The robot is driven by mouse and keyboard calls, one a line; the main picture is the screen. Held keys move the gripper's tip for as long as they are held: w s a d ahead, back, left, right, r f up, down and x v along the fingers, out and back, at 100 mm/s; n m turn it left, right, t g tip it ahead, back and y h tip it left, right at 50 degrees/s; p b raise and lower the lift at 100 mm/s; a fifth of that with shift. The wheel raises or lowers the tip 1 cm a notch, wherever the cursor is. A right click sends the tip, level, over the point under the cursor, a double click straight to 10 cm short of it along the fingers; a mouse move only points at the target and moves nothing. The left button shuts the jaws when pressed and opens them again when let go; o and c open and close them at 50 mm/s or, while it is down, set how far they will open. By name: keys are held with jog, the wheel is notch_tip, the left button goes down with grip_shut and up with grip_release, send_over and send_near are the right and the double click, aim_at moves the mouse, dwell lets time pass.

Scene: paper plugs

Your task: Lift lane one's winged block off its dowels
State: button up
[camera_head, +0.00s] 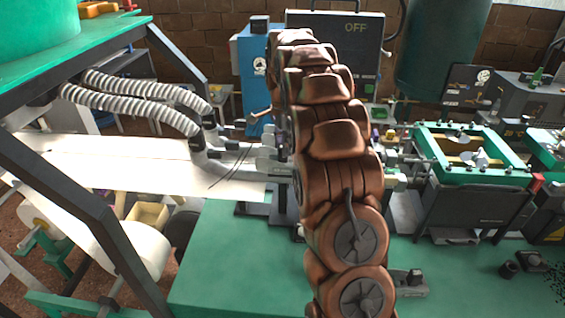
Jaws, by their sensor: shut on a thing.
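My copper-coloured arm rises through the middle of the view and covers much of the machine behind it. My gripper cannot be made out; it is hidden behind the arm. Grey metal fittings (268,165) show just left of the arm, at the right end of a white paper sheet (120,165). I cannot tell whether one of them is lane one's winged block. No dowels can be picked out, and any contact between gripper and block is hidden.
Ribbed hoses (130,110) run above the paper at left. A green frame (437,170) with grey winged knobs stands at right. A green bench top (235,260) is mostly clear in front. A dark box marked OFF (345,35) stands behind.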

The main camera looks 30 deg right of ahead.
grip_shut()
jog(key=shift+r+p, duration=0.35)
jog(key=shift+r, duration=2)
dwell(1.0)
jog(key=shift+r+p, duration=0.35)
jog(key=shift+r, duration=1.05)
